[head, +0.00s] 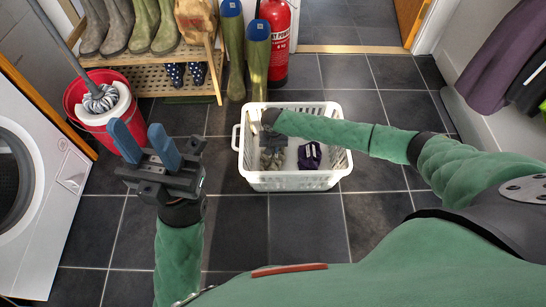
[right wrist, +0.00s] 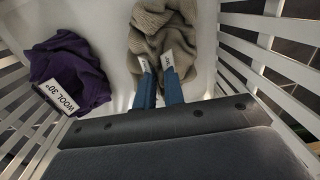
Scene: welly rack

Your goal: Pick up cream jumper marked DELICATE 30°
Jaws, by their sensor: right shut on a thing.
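A beige knit garment (right wrist: 165,35) with a white label lies in the white basket (head: 292,181); the label print is too small to read. It also shows in the head view (head: 268,162). My right gripper (right wrist: 160,78) reaches down into the basket, its blue fingers shut on the near edge of this garment, beside the label. A dark purple garment (right wrist: 75,72) labelled WOOL 30° lies to the left in the wrist view; it also shows in the head view (head: 309,156). My left gripper (head: 138,128) is open and empty, left of the basket.
The slatted basket walls stand close around my right gripper. A red bucket (head: 100,120) with a mop and a washing machine (head: 40,190) are at the left. A boot rack (head: 150,75), green wellies (head: 257,55) and a fire extinguisher (head: 276,40) stand behind. The floor in front is clear.

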